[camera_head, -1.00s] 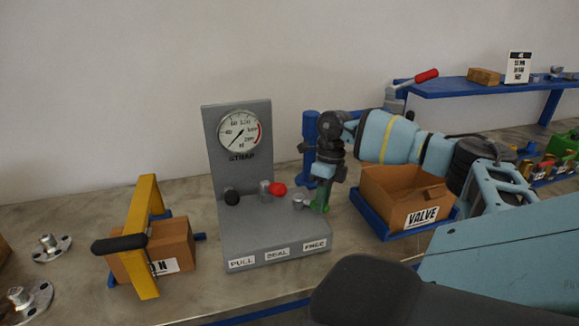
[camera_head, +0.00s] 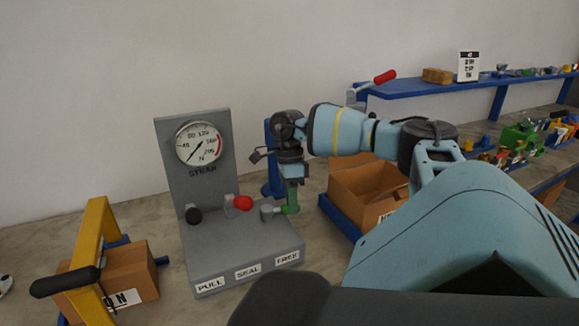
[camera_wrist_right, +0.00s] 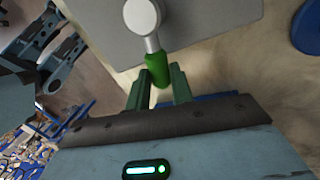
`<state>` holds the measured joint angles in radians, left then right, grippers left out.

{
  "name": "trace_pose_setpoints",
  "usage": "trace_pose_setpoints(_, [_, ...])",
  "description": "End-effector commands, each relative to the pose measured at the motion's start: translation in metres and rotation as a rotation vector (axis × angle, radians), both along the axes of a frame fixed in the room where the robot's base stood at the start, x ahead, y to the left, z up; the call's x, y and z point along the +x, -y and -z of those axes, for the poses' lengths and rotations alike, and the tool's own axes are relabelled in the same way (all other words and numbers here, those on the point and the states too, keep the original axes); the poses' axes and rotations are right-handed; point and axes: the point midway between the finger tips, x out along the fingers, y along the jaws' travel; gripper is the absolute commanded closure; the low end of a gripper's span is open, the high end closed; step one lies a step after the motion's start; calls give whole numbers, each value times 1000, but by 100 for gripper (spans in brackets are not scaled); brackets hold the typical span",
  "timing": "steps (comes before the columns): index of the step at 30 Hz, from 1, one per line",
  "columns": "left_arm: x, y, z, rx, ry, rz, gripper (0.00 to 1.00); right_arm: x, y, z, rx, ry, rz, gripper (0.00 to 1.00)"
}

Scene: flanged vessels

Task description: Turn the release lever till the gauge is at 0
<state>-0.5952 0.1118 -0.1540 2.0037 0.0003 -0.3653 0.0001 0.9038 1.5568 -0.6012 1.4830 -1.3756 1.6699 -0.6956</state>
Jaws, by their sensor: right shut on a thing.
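The grey strap stand (camera_head: 192,160) carries a round white gauge (camera_head: 198,143). Its needle points to the lower left, at the low end of the scale; the exact reading is too small to tell. The release lever sits above the FREE label (camera_head: 287,258), with a metal hub (camera_head: 268,213) and a green handle (camera_head: 291,203). My right gripper (camera_head: 292,187) is shut on the green handle from above. In the right wrist view the handle (camera_wrist_right: 158,68) lies between the two green fingers (camera_wrist_right: 159,88). My left gripper is not in view.
A black knob (camera_head: 193,215) and a red knob (camera_head: 243,203) stand on the same base, left of the lever. A yellow frame (camera_head: 92,245) with a cardboard box is at left. An open cardboard box (camera_head: 365,190) in a blue tray is right of the lever, close to my arm.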

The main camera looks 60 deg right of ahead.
Motion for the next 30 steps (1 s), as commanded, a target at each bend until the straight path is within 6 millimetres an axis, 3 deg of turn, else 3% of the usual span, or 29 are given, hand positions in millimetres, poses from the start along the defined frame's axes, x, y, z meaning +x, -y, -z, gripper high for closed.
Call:
trace_pose_setpoints(10, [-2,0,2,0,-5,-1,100,0,0,0,-2,1,-12,100])
trace_pose_setpoints(11, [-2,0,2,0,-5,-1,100,0,0,0,-2,1,-12,76])
trace_pose_setpoints(16, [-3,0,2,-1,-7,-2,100,0,0,0,-2,1,-9,55])
trace_pose_setpoints(25, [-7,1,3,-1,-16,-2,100,0,0,-1,-1,0,-7,55])
trace_pose_setpoints(30, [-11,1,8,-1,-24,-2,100,4,4,-16,-1,3,-7,55])
